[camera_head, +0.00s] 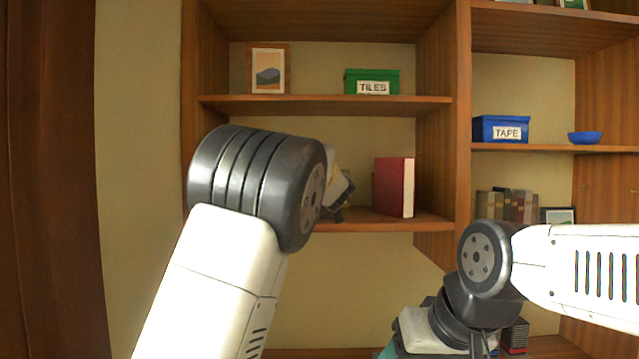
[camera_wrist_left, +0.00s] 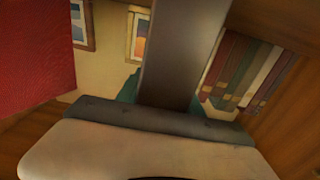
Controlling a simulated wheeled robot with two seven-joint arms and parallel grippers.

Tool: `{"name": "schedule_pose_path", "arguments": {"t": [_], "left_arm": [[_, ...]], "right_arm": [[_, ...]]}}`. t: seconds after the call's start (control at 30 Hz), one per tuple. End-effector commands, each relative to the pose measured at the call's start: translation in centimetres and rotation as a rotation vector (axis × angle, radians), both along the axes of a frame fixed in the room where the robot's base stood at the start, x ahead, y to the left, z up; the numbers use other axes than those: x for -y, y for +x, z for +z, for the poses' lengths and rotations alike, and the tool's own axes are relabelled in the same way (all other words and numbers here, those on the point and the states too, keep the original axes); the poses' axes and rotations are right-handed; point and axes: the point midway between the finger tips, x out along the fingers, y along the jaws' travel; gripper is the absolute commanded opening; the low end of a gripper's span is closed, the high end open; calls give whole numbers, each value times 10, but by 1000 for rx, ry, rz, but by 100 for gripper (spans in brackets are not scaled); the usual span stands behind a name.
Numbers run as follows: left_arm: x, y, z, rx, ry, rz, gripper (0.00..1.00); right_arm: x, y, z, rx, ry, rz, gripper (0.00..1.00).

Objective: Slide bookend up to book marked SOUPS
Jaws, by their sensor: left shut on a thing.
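My left gripper (camera_head: 341,192) is at the middle shelf, left of a red book (camera_head: 394,187) that stands upright; my arm hides most of the gripper and the left part of the shelf. In the left wrist view a dark grey upright plate (camera_wrist_left: 170,55), seemingly the bookend, rises in front of the gripper. A red surface (camera_wrist_left: 35,50), probably the red book, is at the left, apart from the plate. No SOUPS label is readable. My right gripper (camera_head: 405,345) is low at the bottom of the head view, its fingers not clearly shown.
The middle shelf board (camera_head: 385,222) is bare in front of the red book. Above are a framed picture (camera_head: 268,70) and a green TILES box (camera_head: 371,82). A wooden divider (camera_head: 437,130) bounds the right. Beyond it are a blue TAPE box (camera_head: 501,128), a blue bowl (camera_head: 585,138) and several books (camera_head: 515,206).

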Motion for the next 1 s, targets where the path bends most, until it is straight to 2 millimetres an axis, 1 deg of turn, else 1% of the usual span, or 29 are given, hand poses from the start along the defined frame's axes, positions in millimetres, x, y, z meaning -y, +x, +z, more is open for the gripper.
{"name": "schedule_pose_path", "arguments": {"t": [0.1,1.0], "left_arm": [[10,-1,0,-1,0,-4,0],[63,-1,0,0,-1,-4,0]], "right_arm": [[0,0,0,0,0,0,64],[0,0,0,0,0,0,64]]}}
